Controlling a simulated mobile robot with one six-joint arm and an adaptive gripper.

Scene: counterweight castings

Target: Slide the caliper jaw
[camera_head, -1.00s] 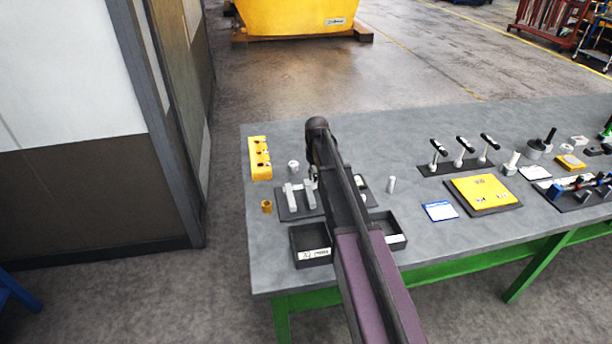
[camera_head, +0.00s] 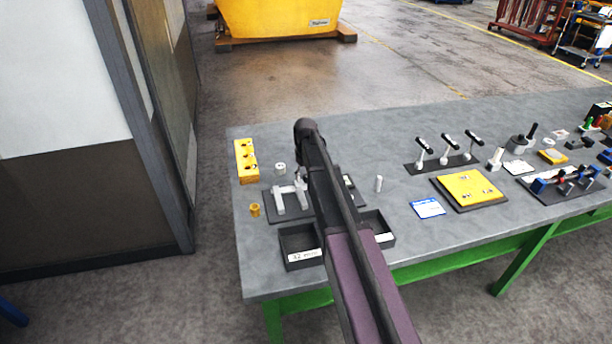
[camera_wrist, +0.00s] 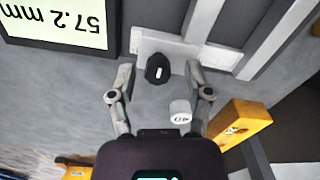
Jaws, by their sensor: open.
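The caliper shows in the wrist view as a pale grey bar (camera_wrist: 215,55) with a black knob (camera_wrist: 158,68) at the top centre. A display (camera_wrist: 72,22) beside it reads 57.2 mm, upside down in this view. My gripper (camera_wrist: 161,74) is open, its two fingers spread on either side of the knob; I cannot tell whether they touch it. In the head view the caliper's light grey jaws (camera_head: 279,204) stand apart on a dark base plate (camera_head: 268,208).
A white cylinder marked 40 (camera_wrist: 180,112) and a yellow block (camera_wrist: 240,124) are close to my right finger.

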